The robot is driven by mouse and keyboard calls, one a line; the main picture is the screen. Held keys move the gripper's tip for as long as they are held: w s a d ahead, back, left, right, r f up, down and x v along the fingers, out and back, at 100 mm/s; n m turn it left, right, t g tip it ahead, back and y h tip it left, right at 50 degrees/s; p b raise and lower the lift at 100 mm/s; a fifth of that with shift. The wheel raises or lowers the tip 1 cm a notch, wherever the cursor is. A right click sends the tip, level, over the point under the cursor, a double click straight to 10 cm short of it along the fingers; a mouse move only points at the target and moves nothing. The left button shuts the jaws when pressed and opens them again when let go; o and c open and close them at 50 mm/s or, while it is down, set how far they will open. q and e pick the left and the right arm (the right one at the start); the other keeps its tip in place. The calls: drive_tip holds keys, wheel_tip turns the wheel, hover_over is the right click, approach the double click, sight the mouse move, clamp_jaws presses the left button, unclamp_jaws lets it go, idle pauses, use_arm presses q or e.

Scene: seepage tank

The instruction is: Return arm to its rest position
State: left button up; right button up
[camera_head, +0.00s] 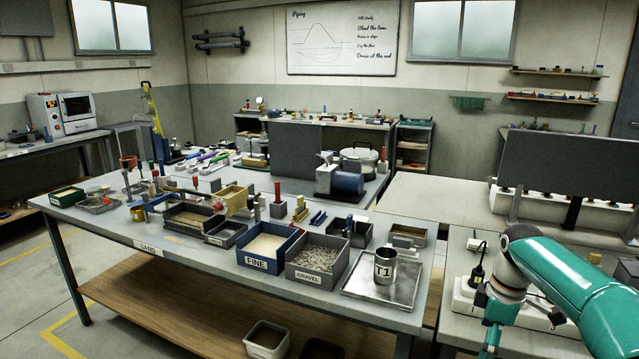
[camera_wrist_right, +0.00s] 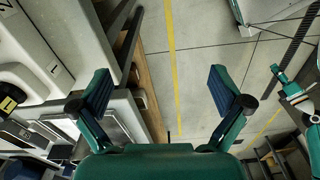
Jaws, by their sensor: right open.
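My right arm (camera_head: 565,285), teal with a dark wrist joint, comes in from the lower right of the head view, over the bench edge on the right. In the right wrist view my right gripper (camera_wrist_right: 163,92) is open, its two blue-padded fingers wide apart with nothing between them. Past the fingers that view shows the floor and the edge of a bench. My left gripper is not in the head view. A teal arm part (camera_wrist_right: 290,90) shows at the right edge of the wrist view, with no jaws that I can make out.
The steel cup marked T1 (camera_head: 385,268) stands on a metal tray (camera_head: 378,297) at the near bench corner. The FINE bin (camera_head: 257,262) and GRAVEL bin (camera_head: 307,276) are left of it. A black-topped device (camera_head: 477,270) is close beside my right arm. Floor lies between benches.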

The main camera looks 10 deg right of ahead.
drive_tip(key=s+a+f+m+y+p, duration=0.1)
drive_tip(key=s+a+f+m, duration=0.1)
drive_tip(key=a+f, duration=0.7)
drive_tip(key=s+a+f+m+y+p, duration=0.15)
drive_tip(key=a+f, duration=0.35)
drive_tip(key=f, duration=0.7)
drive_tip(key=s+a+f+m, duration=0.4)
drive_tip(key=s+a+m, duration=0.1)
drive_tip(key=s, duration=0.5)
drive_tip(key=s+a+f+m, duration=0.4)
drive_tip(key=s+a+f, duration=0.1)
drive_tip(key=s, duration=0.6)
drive_tip(key=shift+a+f+m+y+p, duration=0.2)
drive_tip(key=shift+a+m+y+p, duration=0.2)
drive_tip(key=shift+a, duration=0.4)
